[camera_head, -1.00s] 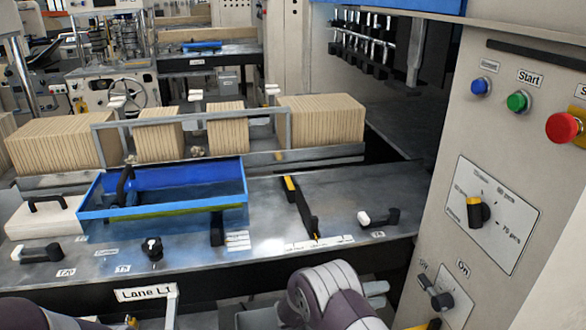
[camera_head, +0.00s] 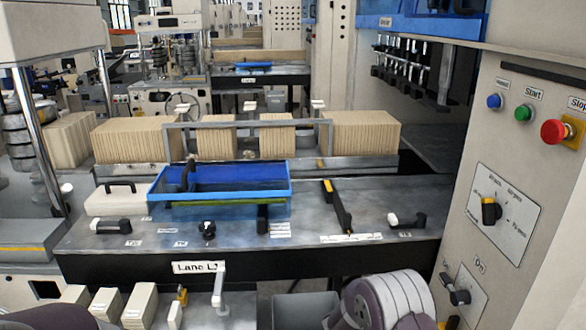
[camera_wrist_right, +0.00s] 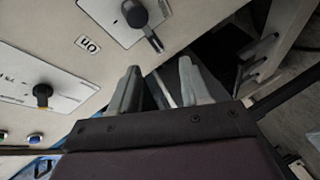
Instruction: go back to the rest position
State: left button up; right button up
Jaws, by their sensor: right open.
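My right arm (camera_head: 388,300) shows at the bottom of the head view, in front of the machine's front edge, with its gripper hidden or out of frame there. In the right wrist view my right gripper (camera_wrist_right: 158,90) has its two fingers apart with nothing between them. Beyond the fingertips is the control panel with a black rotary switch (camera_wrist_right: 140,16), apart from the fingers as far as I can tell. A dark part of my left arm (camera_head: 50,318) shows at the bottom left of the head view. My left gripper is not in view.
The control panel (camera_head: 510,150) with blue, green and red buttons stands close on the right. The machine table (camera_head: 370,195) carries a blue tray (camera_head: 285,185) and several black levers. Stacks of brown board (camera_head: 365,135) stand behind. A grey bin (camera_head: 305,310) is low in front.

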jog(key=s+a+r+y, duration=0.3)
jog(key=s+a+y, duration=0.6)
jog(key=y, duration=0.4)
pick_arm(q)
jog(key=shift+s+r, duration=0.1)
jog(key=shift+s, duration=0.1)
pick_arm(e)
jog(key=s+f+m+g, duration=0.1)
jog(key=s+g, duration=0.5)
jog(key=s, duration=1.3)
jog(key=shift+s+g, duration=0.15)
jog(key=shift+g, duration=0.15)
pick_arm(q)
jog(key=shift+s, duration=0.1)
pick_arm(e)
jog(key=shift+s+d, duration=0.1)
